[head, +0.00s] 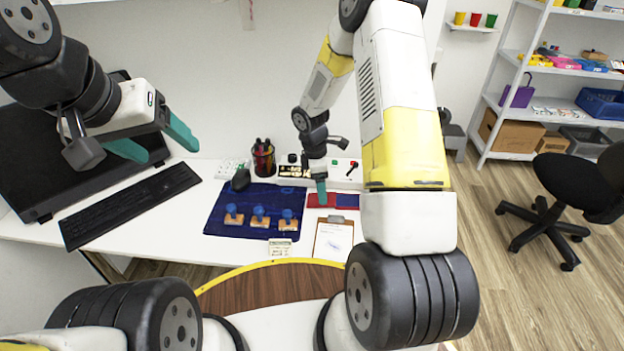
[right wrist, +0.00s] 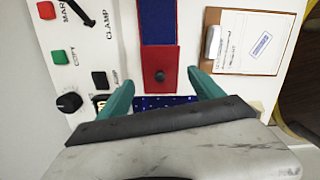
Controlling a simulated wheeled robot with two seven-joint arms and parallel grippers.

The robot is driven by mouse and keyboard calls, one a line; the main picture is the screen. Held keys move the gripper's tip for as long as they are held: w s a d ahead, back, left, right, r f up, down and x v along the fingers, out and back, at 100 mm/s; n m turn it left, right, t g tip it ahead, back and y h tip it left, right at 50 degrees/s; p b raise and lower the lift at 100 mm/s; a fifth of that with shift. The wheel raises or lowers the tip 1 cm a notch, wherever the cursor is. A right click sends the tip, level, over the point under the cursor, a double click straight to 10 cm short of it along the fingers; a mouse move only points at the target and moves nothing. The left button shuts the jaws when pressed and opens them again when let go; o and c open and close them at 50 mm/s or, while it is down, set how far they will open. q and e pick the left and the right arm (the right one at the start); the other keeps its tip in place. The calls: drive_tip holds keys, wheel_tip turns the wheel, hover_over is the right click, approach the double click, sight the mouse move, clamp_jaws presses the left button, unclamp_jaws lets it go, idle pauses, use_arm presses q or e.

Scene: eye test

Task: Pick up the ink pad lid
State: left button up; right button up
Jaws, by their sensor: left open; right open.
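The ink pad lid is a red plate with a dark knob; in the right wrist view the lid (right wrist: 165,62) lies at the centre, beside the blue pad of the open ink pad (right wrist: 158,28). In the head view the lid (head: 312,201) is partly hidden by my right gripper (head: 321,196), and the ink pad (head: 347,201) is to its right. My right gripper (right wrist: 163,83) is open, its teal fingers on either side of the lid near the knob, with nothing gripped. My left gripper (head: 172,152) is open and empty, in front of the monitor, above the keyboard.
Three blue-handled stamps (head: 259,217) stand on a dark blue mat (head: 222,212). A labelled control panel (right wrist: 85,60) is next to the lid. A keyboard (head: 130,203) and monitor (head: 30,150) are at left.

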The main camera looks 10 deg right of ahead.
wheel_tip(320, 180, down, 4)
drive_tip(key=shift+r, duration=0.2)
